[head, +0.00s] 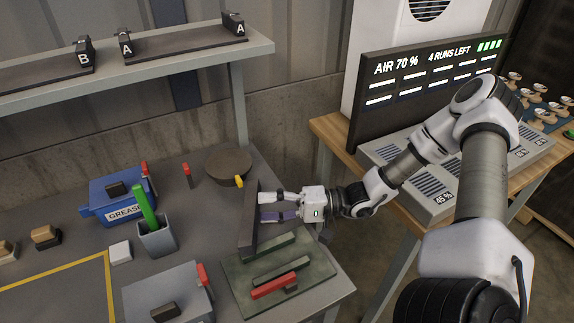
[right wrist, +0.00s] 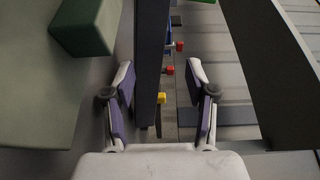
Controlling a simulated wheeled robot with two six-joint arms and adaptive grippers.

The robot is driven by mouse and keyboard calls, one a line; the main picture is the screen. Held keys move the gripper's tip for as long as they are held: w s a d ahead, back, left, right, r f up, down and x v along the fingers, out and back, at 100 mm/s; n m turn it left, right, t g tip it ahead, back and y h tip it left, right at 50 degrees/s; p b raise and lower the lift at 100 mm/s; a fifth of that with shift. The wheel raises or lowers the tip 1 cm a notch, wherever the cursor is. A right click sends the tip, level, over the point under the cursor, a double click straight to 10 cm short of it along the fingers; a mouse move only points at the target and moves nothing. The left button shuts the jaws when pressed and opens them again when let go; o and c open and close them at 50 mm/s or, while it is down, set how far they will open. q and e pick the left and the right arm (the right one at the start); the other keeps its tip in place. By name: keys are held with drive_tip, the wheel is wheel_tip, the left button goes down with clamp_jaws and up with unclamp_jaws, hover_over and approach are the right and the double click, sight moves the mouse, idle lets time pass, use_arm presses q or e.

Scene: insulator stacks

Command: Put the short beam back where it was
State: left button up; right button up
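A dark beam (head: 250,217) stands out beside the green mat (head: 236,282), just left of my right gripper (head: 268,206) in the head view. I see no label on it. In the right wrist view the dark beam (right wrist: 150,62) lies near the left finger of the right gripper (right wrist: 162,98). A gap shows between it and the right finger. The fingers are spread; I cannot tell whether one touches the beam. On the shelf (head: 185,66) are a dark beam (head: 185,40) marked A at both ends and another (head: 45,72) marked B. My left gripper is out of view.
The green mat holds green bars and a red-handled item (head: 278,286). A round dark dish (head: 228,165), blue grease box (head: 118,196), grey cup (head: 157,237) and grey box (head: 168,295) stand on the table. A display (head: 430,85) stands behind my right arm.

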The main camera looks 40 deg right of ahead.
drive_tip(key=p+v, duration=0.2)
drive_tip(key=v, duration=0.1)
drive_tip(key=r+p+v, duration=0.1)
drive_tip(key=v, duration=0.1)
drive_tip(key=shift+s+d+f+p, duration=0.2)
drive_tip(key=shift+d+p, duration=0.1)
drive_tip(key=shift+p, duration=0.05)
drive_tip(key=shift+f, duration=0.2)
drive_tip(key=shift+d, duration=0.1)
drive_tip(key=shift+r, duration=0.1)
